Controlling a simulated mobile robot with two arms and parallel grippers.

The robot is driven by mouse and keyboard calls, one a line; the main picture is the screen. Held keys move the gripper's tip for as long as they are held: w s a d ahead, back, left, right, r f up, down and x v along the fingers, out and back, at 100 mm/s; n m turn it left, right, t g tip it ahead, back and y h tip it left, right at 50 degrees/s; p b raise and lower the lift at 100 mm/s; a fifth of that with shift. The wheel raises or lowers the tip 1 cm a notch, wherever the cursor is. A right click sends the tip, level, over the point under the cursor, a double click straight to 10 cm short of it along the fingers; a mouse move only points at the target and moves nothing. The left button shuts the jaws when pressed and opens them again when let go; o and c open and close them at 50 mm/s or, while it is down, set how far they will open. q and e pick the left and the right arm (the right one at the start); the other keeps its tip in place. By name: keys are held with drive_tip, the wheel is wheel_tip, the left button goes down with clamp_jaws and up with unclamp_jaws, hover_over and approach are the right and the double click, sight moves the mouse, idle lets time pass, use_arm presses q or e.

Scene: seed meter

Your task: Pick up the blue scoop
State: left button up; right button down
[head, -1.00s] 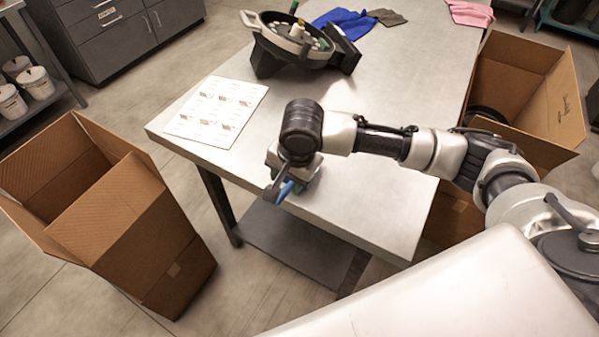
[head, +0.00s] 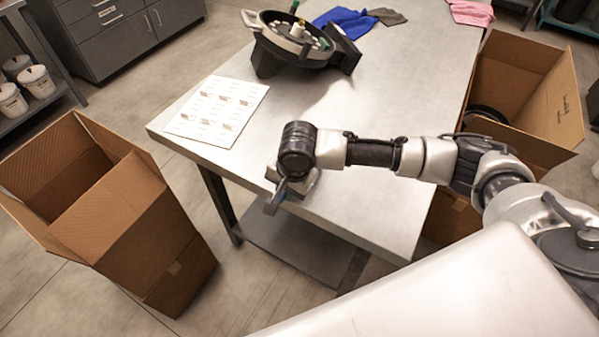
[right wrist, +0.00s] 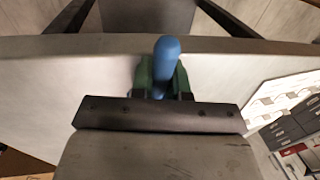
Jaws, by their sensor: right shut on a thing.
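The blue scoop shows as a rounded blue handle (right wrist: 166,58) in the right wrist view, between the greenish fingers of my right gripper (right wrist: 161,78). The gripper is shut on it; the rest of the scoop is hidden. I cannot tell whether the scoop touches the table. My left gripper is not in view.
A printed sheet (head: 218,110) lies on the table at left. A round seed meter (head: 298,40) and a blue cloth (head: 345,22) are farther back. Open cardboard boxes stand left (head: 135,215) and right (head: 555,105) of the table. The middle of the tabletop is clear.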

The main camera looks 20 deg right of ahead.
drive_tip(key=shift+r, duration=0.15)
drive_tip(key=shift+r, duration=0.25)
drive_tip(key=r, duration=0.3)
drive_tip(key=shift+s+d+r+b, duration=0.15)
drive_tip(key=shift+d+r+b, duration=0.15)
drive_tip(key=shift+b, duration=0.05)
drive_tip(key=s+d+r, duration=0.6)
drive_tip(key=d, duration=0.3)
drive_tip(key=shift+s+r+b, duration=0.3)
drive_tip(key=shift+s+b, duration=0.05)
drive_tip(key=shift+b, duration=0.05)
drive_tip(key=c, duration=1.7)
unclamp_jaws()
drive_tip(key=shift+a, duration=0.1)
clamp_jaws()
